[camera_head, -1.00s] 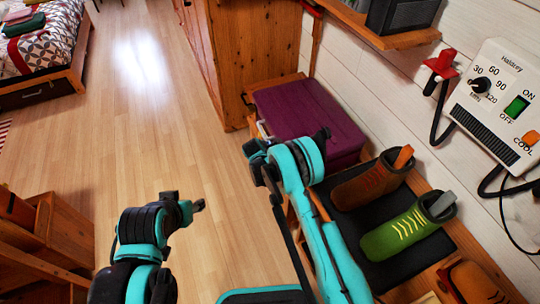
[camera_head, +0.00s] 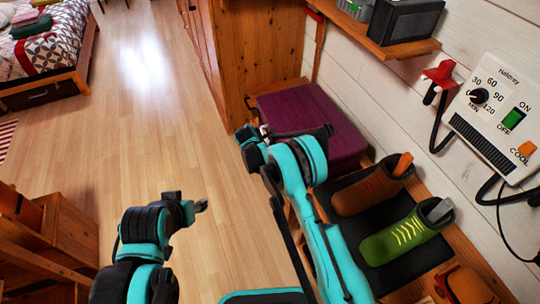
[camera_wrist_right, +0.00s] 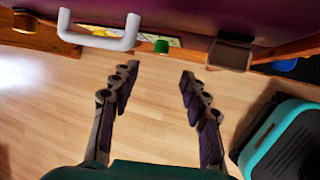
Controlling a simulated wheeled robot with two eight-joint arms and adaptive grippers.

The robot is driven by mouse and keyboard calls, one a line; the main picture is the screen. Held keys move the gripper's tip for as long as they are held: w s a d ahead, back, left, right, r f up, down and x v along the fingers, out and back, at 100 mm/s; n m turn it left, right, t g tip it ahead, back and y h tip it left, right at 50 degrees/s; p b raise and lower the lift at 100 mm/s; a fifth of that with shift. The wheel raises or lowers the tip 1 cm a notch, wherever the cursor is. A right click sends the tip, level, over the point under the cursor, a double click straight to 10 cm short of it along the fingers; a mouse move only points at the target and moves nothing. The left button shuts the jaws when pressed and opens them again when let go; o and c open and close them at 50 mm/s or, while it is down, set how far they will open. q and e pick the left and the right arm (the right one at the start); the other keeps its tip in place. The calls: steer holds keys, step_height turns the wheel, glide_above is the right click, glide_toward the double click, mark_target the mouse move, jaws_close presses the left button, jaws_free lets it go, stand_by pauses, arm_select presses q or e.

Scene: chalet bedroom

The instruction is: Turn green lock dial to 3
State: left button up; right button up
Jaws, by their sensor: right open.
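The small green lock dial (camera_wrist_right: 161,46) shows in the right wrist view on the front of the purple case (camera_wrist_right: 190,12), beside a yellow plate partly hidden by the white handle (camera_wrist_right: 100,34). The number it shows is too small to read. My right gripper (camera_wrist_right: 160,74) is open and empty. Its fingertips lie apart, below the dial in that view, with floor visible between them. In the head view the case (camera_head: 312,115) stands beyond my right arm, which hides its front and the dial. My left gripper (camera_head: 200,206) hangs over the floor at lower centre; its jaw opening is unclear.
Brown (camera_head: 372,187) and green (camera_head: 408,235) boots lie on a dark mat right of my right arm. A wall dryer (camera_head: 500,115) and shelf (camera_head: 395,45) are at upper right. A wooden cabinet (camera_head: 255,50) stands behind the case. Open floor lies left.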

arm_select(q)
step_height(320, 180, down, 3)
steer(key=b, duration=0.3)
steer(key=shift+r+b, duration=0.1)
steer(key=shift+b, duration=0.3)
arm_select(e)
steer(key=w+d+f, duration=0.1)
steer(key=w+f, duration=0.1)
steer(key=f, duration=0.3)
steer(key=w+d+f+g, duration=0.1)
steer(key=w+d+f, duration=0.1)
steer(key=f, duration=0.3)
steer(key=shift+w+d+n, duration=0.15)
steer(key=shift+w+n, duration=0.1)
steer(key=shift+n, duration=0.15)
steer(key=shift+f, duration=0.1)
jaws_close()
